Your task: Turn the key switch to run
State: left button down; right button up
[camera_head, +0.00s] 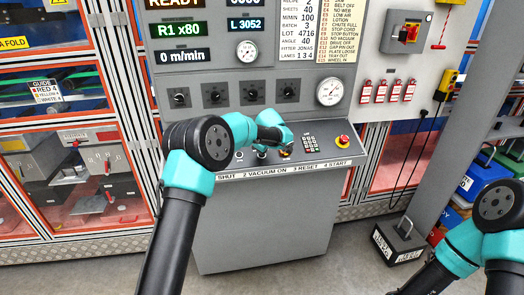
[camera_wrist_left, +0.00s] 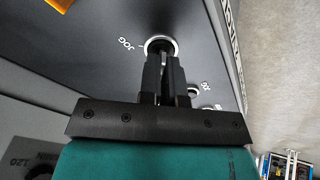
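The key switch (camera_wrist_left: 160,37) is a round silver-ringed fitting on the dark sloping panel, with the label JOG beside it, in the left wrist view. My left gripper (camera_wrist_left: 162,60) has its two black fingers at the switch, close together with a narrow gap between them. They appear shut on the key, which they mostly hide. In the head view my left arm (camera_head: 228,135) reaches over the grey console's sloping desk (camera_head: 320,170), and its wrist covers the gripper and switch. My right arm (camera_head: 480,230) shows at the lower right; its gripper is out of view.
A red emergency stop (camera_head: 342,140) and a keypad (camera_head: 309,143) sit on the desk to the right of my left wrist. Several black knobs (camera_head: 250,95) and a gauge (camera_head: 330,92) are on the upright panel behind. A grey post (camera_head: 440,165) stands at right.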

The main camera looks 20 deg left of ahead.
pick_arm(q)
jog(key=c, duration=1.3)
grip_release()
jog(key=shift+r, duration=0.1)
jog(key=v, duration=1.7)
jog(key=shift+s+d, duration=0.1)
jog(key=shift+d, duration=0.05)
